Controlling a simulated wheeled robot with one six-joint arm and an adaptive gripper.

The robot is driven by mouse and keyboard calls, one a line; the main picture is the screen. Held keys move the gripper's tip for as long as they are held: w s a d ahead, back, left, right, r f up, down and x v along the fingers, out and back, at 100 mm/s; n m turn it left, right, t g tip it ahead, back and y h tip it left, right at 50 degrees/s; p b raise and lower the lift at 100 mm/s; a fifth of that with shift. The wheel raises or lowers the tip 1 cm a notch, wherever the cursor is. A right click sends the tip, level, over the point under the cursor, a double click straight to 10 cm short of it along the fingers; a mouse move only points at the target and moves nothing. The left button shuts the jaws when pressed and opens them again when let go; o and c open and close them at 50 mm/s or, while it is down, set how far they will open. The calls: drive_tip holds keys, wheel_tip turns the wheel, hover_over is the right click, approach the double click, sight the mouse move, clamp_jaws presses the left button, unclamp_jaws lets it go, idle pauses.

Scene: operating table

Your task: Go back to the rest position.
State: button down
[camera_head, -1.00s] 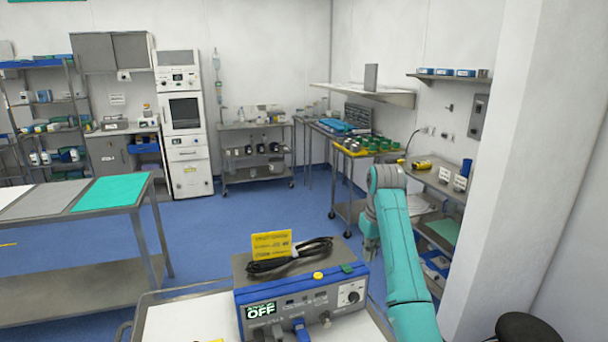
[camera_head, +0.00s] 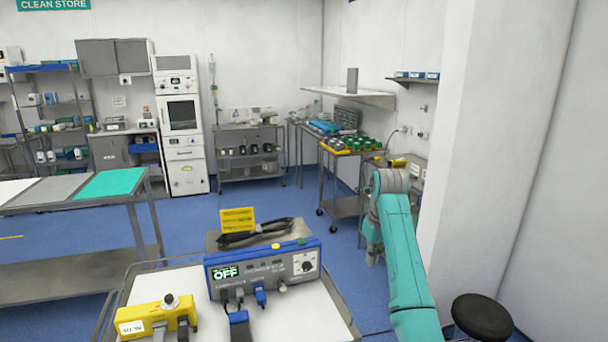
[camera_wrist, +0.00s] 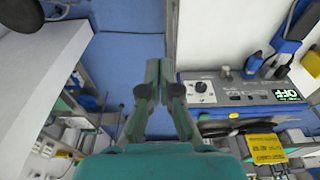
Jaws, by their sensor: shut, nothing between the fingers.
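My gripper shows in the wrist view (camera_wrist: 152,92), pointing down over the blue floor with its two fingers together and nothing held. In the head view my teal arm is at the right, bent downward at its far end; the fingers are mostly hidden behind it there. A blue and grey generator box (camera_head: 262,266) with an OFF display stands on a white-topped cart (camera_head: 205,284), to the left of my arm. The box also shows in the wrist view (camera_wrist: 240,92), to the right of my fingers and apart from them.
A yellow device (camera_head: 158,318) stands on the cart's left. A black round stool (camera_head: 482,316) is at the lower right, near the white wall pillar (camera_head: 480,130). A steel table with a teal cloth (camera_head: 110,183) is at the left. Blue floor (camera_head: 200,222) lies open between.

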drive_tip(key=s+f+m+t, duration=0.1)
drive_tip(key=s+f, duration=0.3)
drive_tip(key=f, duration=0.9)
drive_tip(key=s+f+t, duration=0.2)
drive_tip(key=s+f, duration=0.1)
drive_tip(key=f, duration=1)
drive_tip(key=s+f+t, duration=0.2)
drive_tip(key=s+f, duration=0.5)
drive_tip(key=s, duration=0.2)
drive_tip(key=s+f+t, duration=0.1)
drive_tip(key=s+f, duration=0.6)
drive_tip(key=s, duration=0.3)
drive_tip(key=s+r+m+t, duration=0.1)
drive_tip(key=s+r+t, duration=0.1)
drive_tip(key=s, duration=1)
drive_tip(key=s+r+m+t, duration=0.1)
drive_tip(key=s+r+t, duration=0.15)
drive_tip(key=s, duration=0.95)
drive_tip(key=s+r+t, duration=0.2)
drive_tip(key=s+r, duration=1.4)
drive_tip(key=r, duration=0.4)
drive_tip(key=shift+s+d+m+h, duration=0.2)
drive_tip(key=shift+s+m+h, duration=0.1)
drive_tip(key=shift+s, duration=0.1)
drive_tip(key=shift+r+t, duration=0.1)
drive_tip(key=shift+t, duration=0.15)
